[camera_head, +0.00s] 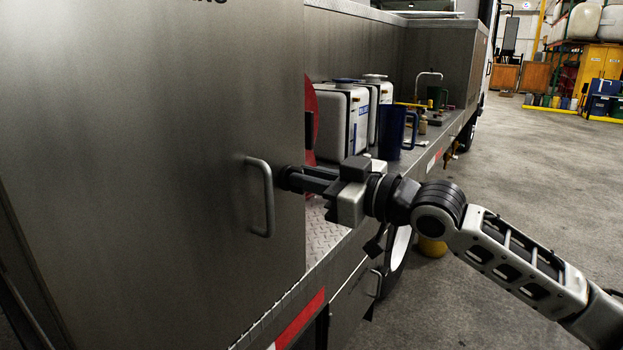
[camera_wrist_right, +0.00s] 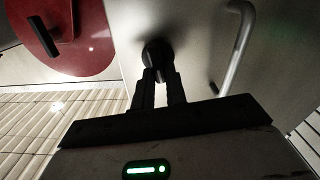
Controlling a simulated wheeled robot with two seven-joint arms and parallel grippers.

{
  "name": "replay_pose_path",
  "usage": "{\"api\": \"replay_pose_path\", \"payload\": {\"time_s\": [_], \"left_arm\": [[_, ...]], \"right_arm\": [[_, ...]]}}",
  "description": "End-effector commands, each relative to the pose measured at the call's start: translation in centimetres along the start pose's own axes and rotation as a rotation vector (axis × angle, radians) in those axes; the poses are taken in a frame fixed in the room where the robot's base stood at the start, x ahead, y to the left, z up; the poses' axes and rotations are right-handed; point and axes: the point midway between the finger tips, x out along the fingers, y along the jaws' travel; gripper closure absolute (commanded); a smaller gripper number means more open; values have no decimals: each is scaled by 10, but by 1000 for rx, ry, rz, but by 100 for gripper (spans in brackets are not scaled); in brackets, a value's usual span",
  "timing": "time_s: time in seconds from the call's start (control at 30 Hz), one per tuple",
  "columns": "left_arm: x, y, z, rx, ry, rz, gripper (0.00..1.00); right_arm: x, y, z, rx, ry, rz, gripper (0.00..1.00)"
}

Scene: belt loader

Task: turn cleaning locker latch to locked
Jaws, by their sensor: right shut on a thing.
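The cleaning locker (camera_head: 150,170) is a large grey metal cabinet filling the left of the head view. Its latch is a small dark round knob (camera_head: 286,178) near the door's right edge, just right of a vertical bar handle (camera_head: 264,198). My right gripper (camera_head: 298,180) reaches in from the right and is shut on the latch. In the right wrist view the two fingers (camera_wrist_right: 158,80) close on the dark knob (camera_wrist_right: 157,50). The fingers hide part of the latch, so I cannot tell which way it is turned. My left gripper is out of view.
A red disc (camera_wrist_right: 70,35) stands beside the locker. White containers (camera_head: 345,120) and a blue jug (camera_head: 391,132) stand on the truck's deck behind my right gripper. A lower handle (camera_head: 376,284) is below. The floor (camera_head: 540,190) to the right is open.

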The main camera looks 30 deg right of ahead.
Motion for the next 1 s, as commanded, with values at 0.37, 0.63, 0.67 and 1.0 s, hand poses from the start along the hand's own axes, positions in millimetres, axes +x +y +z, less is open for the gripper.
{"api": "replay_pose_path", "payload": {"time_s": [0.37,0.63,0.67,1.0], "left_arm": [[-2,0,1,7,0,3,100],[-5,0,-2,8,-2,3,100],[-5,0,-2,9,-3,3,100],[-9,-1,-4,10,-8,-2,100]], "right_arm": [[0,-4,1,-353,-2,-2,100],[0,-7,2,-609,-2,-3,100],[0,-7,2,-637,-2,-3,100],[0,-10,4,-958,-1,-3,100]]}}
